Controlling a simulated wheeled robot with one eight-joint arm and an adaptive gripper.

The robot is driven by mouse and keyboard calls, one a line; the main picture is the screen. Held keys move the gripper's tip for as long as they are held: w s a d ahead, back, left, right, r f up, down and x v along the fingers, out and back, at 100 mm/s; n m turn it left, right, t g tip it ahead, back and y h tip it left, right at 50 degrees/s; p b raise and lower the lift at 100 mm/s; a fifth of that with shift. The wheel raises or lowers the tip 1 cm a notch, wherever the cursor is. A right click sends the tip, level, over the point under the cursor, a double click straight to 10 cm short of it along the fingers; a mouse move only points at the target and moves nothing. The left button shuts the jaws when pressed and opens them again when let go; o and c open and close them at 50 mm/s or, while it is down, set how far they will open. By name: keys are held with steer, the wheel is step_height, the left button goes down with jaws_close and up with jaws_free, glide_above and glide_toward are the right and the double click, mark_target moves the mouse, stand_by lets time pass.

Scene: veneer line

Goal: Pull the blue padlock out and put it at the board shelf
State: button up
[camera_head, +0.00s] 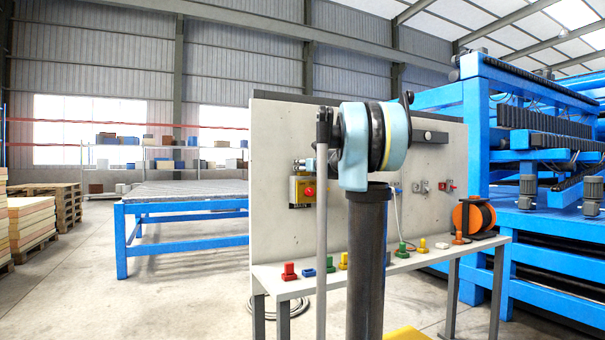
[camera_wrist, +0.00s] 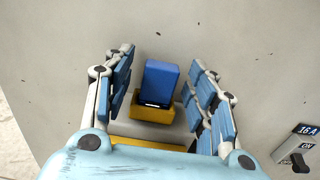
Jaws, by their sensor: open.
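The blue padlock (camera_wrist: 160,82) shows in the wrist view, seated in a yellow holder (camera_wrist: 150,112) against the pale board. My gripper (camera_wrist: 163,72) is open, with blue-padded fingers on the left and right of the padlock. Gaps show on both sides, and it is not gripped. In the head view my arm hides the padlock and most of the gripper. The board shelf (camera_head: 425,256) runs along the foot of the upright board (camera_head: 275,150).
On the shelf stand a red piece (camera_head: 289,271), a small blue piece (camera_head: 308,272), several other coloured pieces and an orange reel (camera_head: 473,216). A yellow box with a red button (camera_head: 302,191) is on the board. A switch (camera_wrist: 300,150) lies right in the wrist view.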

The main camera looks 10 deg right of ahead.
steer(key=shift+w+a, duration=0.2)
steer(key=shift+w, duration=0.4)
steer(key=c, duration=1.2)
